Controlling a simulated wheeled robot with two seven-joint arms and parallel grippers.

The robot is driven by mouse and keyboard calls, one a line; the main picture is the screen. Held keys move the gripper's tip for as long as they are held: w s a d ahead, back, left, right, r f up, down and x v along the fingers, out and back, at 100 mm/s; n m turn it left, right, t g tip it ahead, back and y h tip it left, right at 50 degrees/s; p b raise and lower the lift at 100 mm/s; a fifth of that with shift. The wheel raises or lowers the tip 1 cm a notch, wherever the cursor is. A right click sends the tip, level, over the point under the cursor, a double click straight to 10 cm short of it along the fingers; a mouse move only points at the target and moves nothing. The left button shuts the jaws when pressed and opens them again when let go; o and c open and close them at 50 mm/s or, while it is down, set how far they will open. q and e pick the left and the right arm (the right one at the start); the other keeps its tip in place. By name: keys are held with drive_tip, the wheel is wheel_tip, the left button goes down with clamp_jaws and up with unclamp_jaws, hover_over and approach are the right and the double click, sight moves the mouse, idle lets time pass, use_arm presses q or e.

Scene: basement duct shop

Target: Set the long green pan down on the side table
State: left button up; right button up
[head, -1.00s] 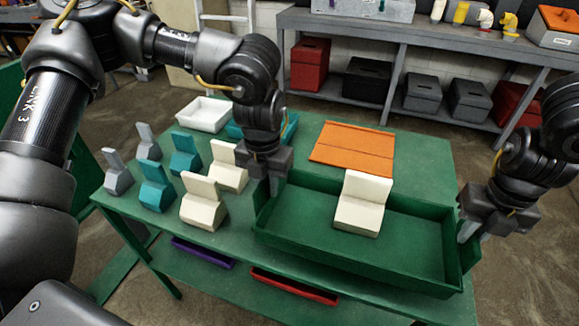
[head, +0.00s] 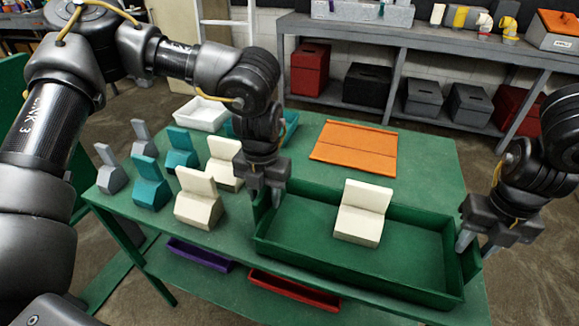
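The long green pan (head: 345,267) lies level on the green table (head: 430,160), at its front right, and looks to rest on the top. A cream angled block (head: 363,212) sits inside the pan. My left gripper (head: 267,198) is at the pan's left end, its fingers apart on either side of the end wall. My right gripper (head: 477,246) is at the right end, its fingers also apart around that wall. The pan's underside is hidden.
Cream, teal and grey angled blocks (head: 198,198) stand on the table's left. A white tray (head: 202,114), a partly hidden teal tray and an orange panel (head: 355,147) lie behind. Purple (head: 200,254) and red (head: 293,290) trays sit on the lower shelf. A grey shelf unit stands behind.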

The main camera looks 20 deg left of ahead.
use_arm(q)
drive_tip(key=shift+d+r, duration=0.1)
use_arm(e)
drive_tip(key=shift+a, duration=0.15)
use_arm(q)
drive_tip(key=shift+r, duration=0.55)
wheel_tip(320, 180, up, 11)
drive_tip(key=shift+f, duration=0.1)
use_arm(e)
wheel_tip(320, 180, up, 12)
idle(0.3)
